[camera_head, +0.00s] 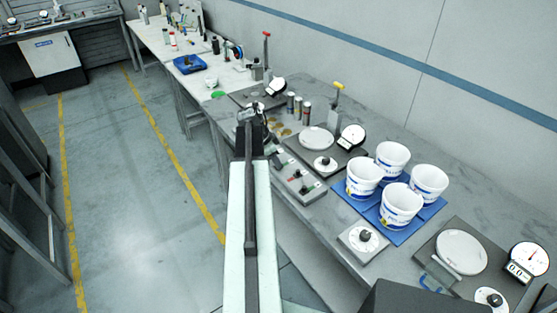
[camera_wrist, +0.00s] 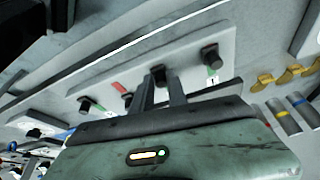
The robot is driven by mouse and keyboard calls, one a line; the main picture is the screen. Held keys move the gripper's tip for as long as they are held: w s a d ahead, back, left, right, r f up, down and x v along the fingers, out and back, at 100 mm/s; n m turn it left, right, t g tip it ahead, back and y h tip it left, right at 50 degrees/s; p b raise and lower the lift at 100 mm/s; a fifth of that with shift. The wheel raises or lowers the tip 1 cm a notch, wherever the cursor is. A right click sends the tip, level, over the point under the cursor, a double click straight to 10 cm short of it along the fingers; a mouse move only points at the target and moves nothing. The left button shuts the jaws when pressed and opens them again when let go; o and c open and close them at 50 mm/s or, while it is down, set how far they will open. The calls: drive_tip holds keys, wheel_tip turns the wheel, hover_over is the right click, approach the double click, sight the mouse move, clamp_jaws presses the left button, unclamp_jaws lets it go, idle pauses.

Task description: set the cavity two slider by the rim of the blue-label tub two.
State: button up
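A grey slider panel (camera_head: 312,190) with small black knobs and red and green marks lies on the bench, right of my arm. In the wrist view the panel (camera_wrist: 200,38) fills the upper middle, and one black knob (camera_wrist: 158,70) shows beyond the gap between my fingers. I cannot tell which slider is cavity two. My gripper (camera_wrist: 160,82) is open, with two dark fingers apart; whether they touch the knob is unclear. In the head view my gripper (camera_head: 256,118) is at the arm's far end. Several white tubs (camera_head: 402,205) with blue labels stand upright; their numbers are unreadable.
The tubs stand on blue mats (camera_head: 425,210). A scale with a round dial (camera_head: 526,260) is at the right, another dial (camera_head: 352,136) farther back. A dial box (camera_head: 363,237) sits before the tubs. Metal cylinders (camera_head: 298,108) stand behind the panel. Floor is clear at left.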

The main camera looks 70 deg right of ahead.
drive_tip(key=o, duration=0.3)
drive_tip(key=shift+a, duration=0.15)
drive_tip(key=p+v, duration=0.7)
drive_tip(key=shift+w+r, duration=0.1)
drive_tip(key=shift+r, duration=0.3)
